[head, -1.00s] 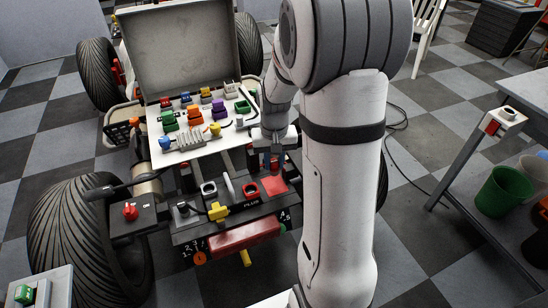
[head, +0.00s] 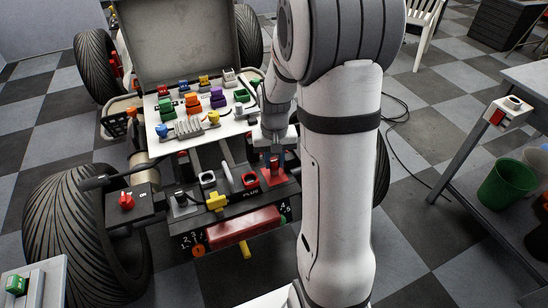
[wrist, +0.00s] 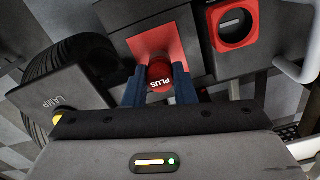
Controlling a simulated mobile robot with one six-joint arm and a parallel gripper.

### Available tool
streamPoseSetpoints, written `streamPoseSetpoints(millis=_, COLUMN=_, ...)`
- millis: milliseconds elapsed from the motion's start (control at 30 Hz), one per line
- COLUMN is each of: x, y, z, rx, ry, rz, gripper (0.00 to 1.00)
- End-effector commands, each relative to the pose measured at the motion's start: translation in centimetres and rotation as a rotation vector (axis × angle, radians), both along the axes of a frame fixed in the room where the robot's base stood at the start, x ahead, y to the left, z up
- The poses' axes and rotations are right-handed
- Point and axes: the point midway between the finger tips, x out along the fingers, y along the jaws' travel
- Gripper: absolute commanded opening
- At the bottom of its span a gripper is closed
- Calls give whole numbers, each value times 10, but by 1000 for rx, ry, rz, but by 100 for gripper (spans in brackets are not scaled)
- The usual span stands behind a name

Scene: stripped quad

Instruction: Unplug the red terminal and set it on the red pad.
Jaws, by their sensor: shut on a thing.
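My gripper (wrist: 159,88) is shut on the red terminal (wrist: 160,76), a round red piece marked PLUS, between its two blue fingers in the wrist view. In the head view my gripper (head: 274,160) is over the red pad (head: 272,180), at the right end of the dark front panel. The wrist view shows the terminal overlapping the red pad (wrist: 150,43). I cannot tell whether it touches the pad. A red-rimmed square socket (head: 250,181) stands beside the pad and also shows in the wrist view (wrist: 232,42).
A white-rimmed socket (head: 208,179) and a yellow cross-shaped piece (head: 216,201) are left along the panel. A board with several coloured plugs (head: 165,130) lies behind. A box marked LAMP (wrist: 62,98) is near my gripper.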

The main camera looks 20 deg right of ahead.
Motion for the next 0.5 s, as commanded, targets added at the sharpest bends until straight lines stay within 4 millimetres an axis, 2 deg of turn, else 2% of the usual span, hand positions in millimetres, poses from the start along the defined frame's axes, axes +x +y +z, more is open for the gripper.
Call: streamPoseSetpoints(millis=500, x=0, y=0, z=-3, rx=0, ry=0, rz=0, gripper=0)
